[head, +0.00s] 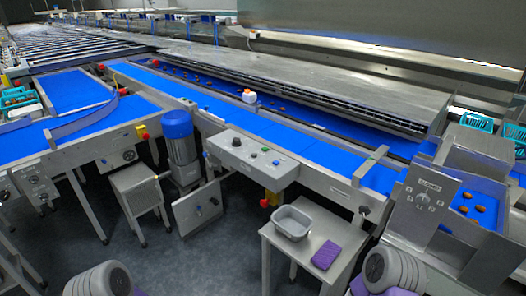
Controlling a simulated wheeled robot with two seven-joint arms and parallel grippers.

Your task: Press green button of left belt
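The left belt (75,93) is a blue conveyor with a branch at the left of the head view. On its near side frame are a red and yellow stop button (142,132) and a dark round knob (130,155). I cannot make out a green button there. My arm links show at the bottom left and bottom right. Neither gripper is in view.
A small metal table (275,243) holds a grey tub (291,223) and a purple cloth (326,255). A blue-topped motor (178,125) and a metal stand (136,186) are between the belts. A labelled panel (425,200) stands right. Grey floor (165,255) is open in front.

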